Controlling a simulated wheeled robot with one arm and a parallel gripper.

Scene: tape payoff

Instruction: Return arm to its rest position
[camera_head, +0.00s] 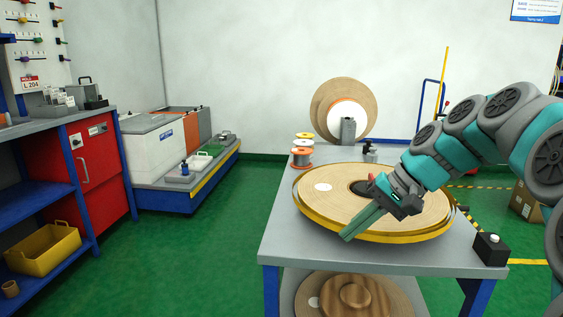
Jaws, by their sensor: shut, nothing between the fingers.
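My gripper (365,222) is shut and empty, its green fingers pointing down and left. In the picture it lies across the front part of a large tan reel (325,203) with a yellow rim; I cannot tell whether it touches. My teal and grey arm comes in from the right and hides part of the reel. The reel lies flat on a grey table (290,240), with a white round label (323,187) and a dark hub (361,188) showing.
Small spools (302,156) and an upright reel (340,97) stand at the table's back. A black button box (490,249) sits at its front right corner. Another reel (330,298) lies on the lower shelf.

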